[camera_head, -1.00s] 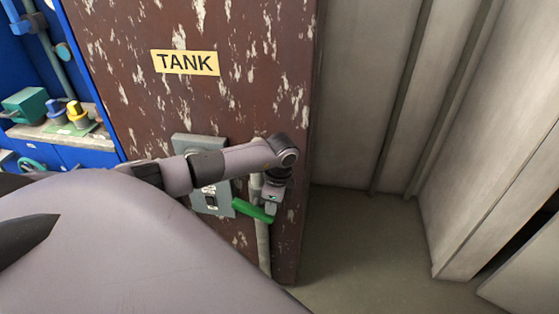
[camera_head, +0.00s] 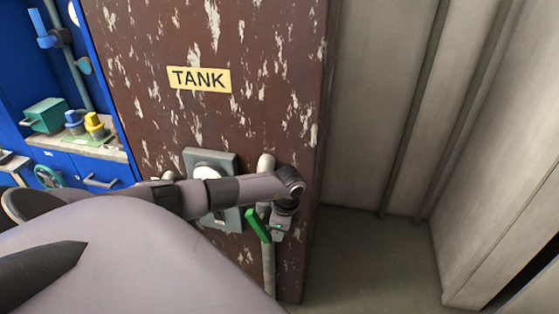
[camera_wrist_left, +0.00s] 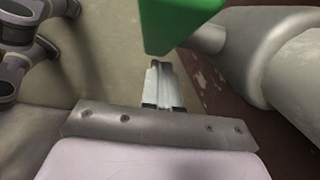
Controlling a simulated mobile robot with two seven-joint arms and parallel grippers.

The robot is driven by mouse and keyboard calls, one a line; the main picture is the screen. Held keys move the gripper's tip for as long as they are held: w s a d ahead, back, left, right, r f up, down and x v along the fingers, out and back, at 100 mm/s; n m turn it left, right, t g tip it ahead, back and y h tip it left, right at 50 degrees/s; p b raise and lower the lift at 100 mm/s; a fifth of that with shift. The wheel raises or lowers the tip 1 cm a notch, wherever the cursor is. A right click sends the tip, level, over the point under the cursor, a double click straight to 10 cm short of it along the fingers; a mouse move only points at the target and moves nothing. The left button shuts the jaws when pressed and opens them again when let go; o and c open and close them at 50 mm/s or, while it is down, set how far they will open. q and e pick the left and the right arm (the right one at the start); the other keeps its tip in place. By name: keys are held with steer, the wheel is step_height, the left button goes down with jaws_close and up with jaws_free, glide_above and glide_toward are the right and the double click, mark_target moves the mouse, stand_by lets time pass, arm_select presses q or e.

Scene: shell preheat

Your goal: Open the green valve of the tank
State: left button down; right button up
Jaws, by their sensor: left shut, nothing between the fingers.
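The green valve handle (camera_head: 258,225) sits on a pale vertical pipe (camera_head: 268,265) on the rusty brown tank panel marked TANK. It slants steeply down to the right. My left gripper (camera_head: 277,238) is beside the handle's lower right end, and its fingers are small and partly unclear here. In the left wrist view, the shut, empty fingers (camera_wrist_left: 163,85) lie just below the green handle (camera_wrist_left: 180,22) in the picture. Contact between them cannot be told. My right gripper is not in view.
A grey box with a round dial (camera_head: 208,172) is on the panel behind my left arm. A blue workbench (camera_head: 95,172) with teal and yellow fittings is at the left. Pale ribbed walls (camera_head: 385,110) stand at the right, with bare floor (camera_head: 370,260) before them.

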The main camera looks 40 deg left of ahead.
arm_select(q)
steer(key=y, duration=0.1)
steer(key=f+g, duration=0.1)
steer(key=y+b, duration=0.1)
steer(key=shift+s+a+f+g+y, duration=0.25)
steer(key=shift+a+f+g+y, duration=0.05)
steer(key=shift+a+f, duration=0.1)
stand_by(0.5)
steer(key=v, duration=0.7)
steer(key=shift+p, duration=0.3)
steer(key=shift+r, duration=0.1)
